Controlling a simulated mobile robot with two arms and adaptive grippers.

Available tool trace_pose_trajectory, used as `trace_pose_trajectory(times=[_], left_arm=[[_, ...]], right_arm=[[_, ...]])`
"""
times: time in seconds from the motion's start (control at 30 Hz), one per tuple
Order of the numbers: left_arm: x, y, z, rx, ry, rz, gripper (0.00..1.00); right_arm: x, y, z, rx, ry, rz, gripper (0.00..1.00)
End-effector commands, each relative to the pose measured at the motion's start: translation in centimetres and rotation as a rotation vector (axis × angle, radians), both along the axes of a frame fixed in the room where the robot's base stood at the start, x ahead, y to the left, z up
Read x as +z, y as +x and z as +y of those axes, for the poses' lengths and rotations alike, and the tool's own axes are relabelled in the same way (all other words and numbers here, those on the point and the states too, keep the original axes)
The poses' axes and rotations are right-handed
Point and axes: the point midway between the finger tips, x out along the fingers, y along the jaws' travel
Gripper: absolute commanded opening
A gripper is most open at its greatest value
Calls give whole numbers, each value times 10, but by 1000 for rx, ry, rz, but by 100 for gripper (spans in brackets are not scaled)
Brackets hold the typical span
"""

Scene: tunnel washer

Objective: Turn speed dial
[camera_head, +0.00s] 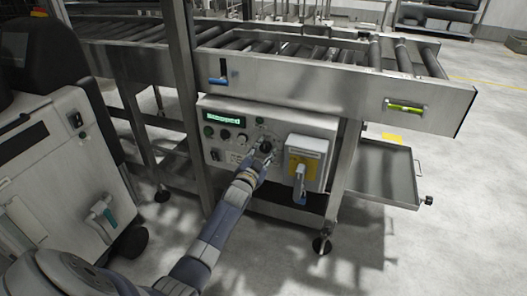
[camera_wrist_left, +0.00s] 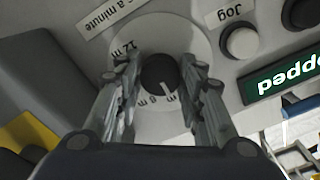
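The speed dial is a round black knob (camera_wrist_left: 160,74) with a pale pointer line, on a light round scale plate marked "12 m" and "6 m". In the head view the dial (camera_head: 266,146) sits on the grey control panel (camera_head: 222,104) under the conveyor. My left gripper (camera_wrist_left: 161,68) is open around the knob, one finger on each side, with narrow gaps that seem to remain. In the head view my left gripper (camera_head: 262,156) is at the panel and partly covers the area below the dial. My right gripper is not in view.
A switch box with a yellow plate and grey lever (camera_head: 300,184) is close right of the dial. A white Jog button (camera_wrist_left: 242,43) and green display (camera_head: 224,117) are on the panel. A conveyor leg (camera_head: 186,90) stands left; an open tray (camera_head: 385,170) is right.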

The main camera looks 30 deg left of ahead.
Motion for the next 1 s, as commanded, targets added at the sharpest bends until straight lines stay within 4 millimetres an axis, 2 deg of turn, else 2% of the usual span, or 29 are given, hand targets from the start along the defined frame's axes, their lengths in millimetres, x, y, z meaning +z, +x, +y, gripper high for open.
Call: trace_pose_trajectory(times=[0.37,0.53,0.67,1.0], left_arm=[[0,0,0,-1,1,-1,54],[0,-7,-2,0,1,0,54],[-1,-23,-6,0,2,2,54],[-1,-82,-20,0,0,1,54]], right_arm=[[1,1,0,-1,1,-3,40],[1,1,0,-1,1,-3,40],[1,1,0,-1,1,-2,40],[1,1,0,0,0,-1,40]])
